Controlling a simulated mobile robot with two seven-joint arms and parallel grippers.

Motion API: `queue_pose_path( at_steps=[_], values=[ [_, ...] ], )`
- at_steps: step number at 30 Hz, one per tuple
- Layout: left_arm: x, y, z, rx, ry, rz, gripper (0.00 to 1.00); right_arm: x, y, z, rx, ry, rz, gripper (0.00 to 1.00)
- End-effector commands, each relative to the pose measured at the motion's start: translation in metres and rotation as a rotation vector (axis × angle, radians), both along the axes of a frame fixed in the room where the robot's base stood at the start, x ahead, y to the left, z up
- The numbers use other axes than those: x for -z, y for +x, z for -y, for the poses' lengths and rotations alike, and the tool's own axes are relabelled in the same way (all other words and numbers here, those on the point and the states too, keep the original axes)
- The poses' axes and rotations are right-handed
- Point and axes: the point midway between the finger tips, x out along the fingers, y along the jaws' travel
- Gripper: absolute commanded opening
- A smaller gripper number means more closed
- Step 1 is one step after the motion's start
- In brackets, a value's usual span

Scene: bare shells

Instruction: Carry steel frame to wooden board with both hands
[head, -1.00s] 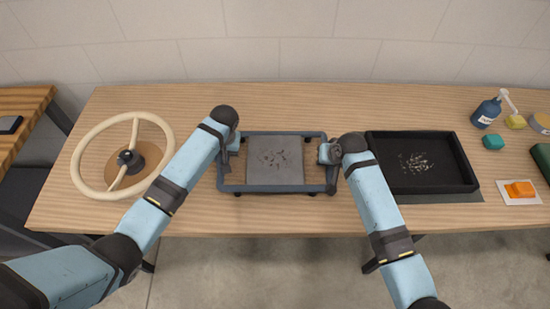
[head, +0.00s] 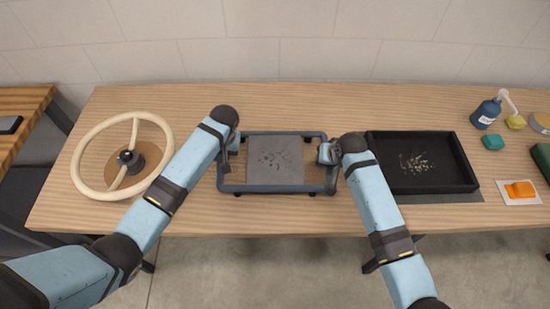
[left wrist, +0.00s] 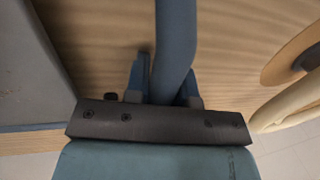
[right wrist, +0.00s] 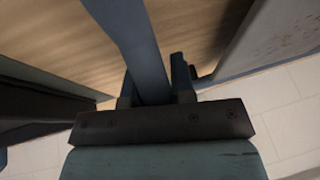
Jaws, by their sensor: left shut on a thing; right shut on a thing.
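The steel frame (head: 270,188) is a blue-grey rectangle with a flat grey speckled panel inside, level over the middle of the table. My left gripper (head: 233,150) is shut on its left side; in the left wrist view the fingers (left wrist: 163,82) straddle a blue bar (left wrist: 174,50). My right gripper (head: 331,155) is at its right side; in the right wrist view the fingers (right wrist: 157,82) are shut around a similar bar (right wrist: 140,45). I cannot tell whether the frame touches the table. I cannot clearly make out a separate wooden board.
A cream steering wheel (head: 83,148) lies on a round brown base at left. A black tray (head: 468,182) with pale crumbs is close right of my right gripper. A blue bottle (head: 486,113), teal block (head: 493,142) and orange piece (head: 520,189) are at far right. Table front edge is near.

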Motion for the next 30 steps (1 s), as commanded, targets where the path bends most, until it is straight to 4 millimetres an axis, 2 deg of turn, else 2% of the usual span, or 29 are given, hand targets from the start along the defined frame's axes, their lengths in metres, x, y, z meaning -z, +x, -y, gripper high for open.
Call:
queue_pose_path(
  at_steps=[8, 21, 30],
  values=[
    [-0.012, 0.001, 0.000, -0.001, -0.001, 0.002, 0.00, -0.012, 0.001, 0.001, 0.002, 0.001, 0.003, 0.00],
    [-0.049, 0.001, 0.000, -0.001, 0.000, 0.002, 0.00, -0.049, 0.001, 0.001, 0.003, 0.000, 0.003, 0.00],
    [-0.051, 0.001, 0.000, -0.001, 0.000, 0.002, 0.00, -0.051, 0.001, 0.001, 0.002, 0.001, 0.003, 0.00]
  ],
)
